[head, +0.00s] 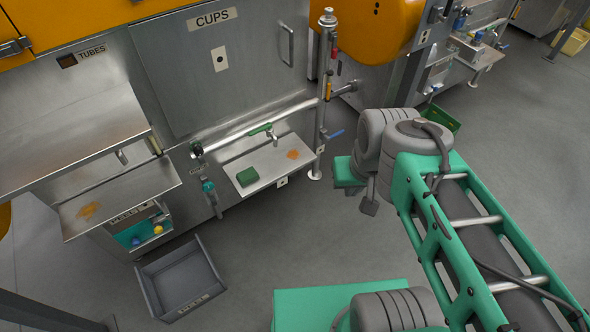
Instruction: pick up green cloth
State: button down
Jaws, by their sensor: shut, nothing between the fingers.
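A folded green cloth (248,177) lies on the left part of a small metal shelf (264,183) on the front of the machine. It is small and dark green, and nothing covers it. My gripper (369,207) is at the end of my arm, right of the shelf and apart from it. Only a small grey part of the gripper shows below the wrist. It is shut and empty, and it does not touch the cloth.
An orange stain (293,154) marks the shelf's right part. A pipe with a green-handled valve (260,129) runs above the shelf, and a vertical pipe (324,90) stands at its right end. A grey crate (180,280) is on the floor at lower left. Floor before the shelf is clear.

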aim_at(245, 177)
jog(key=u, duration=0.45)
jog(key=k, duration=0.8)
jog(key=u, duration=0.55)
jog(key=i, duration=0.5)
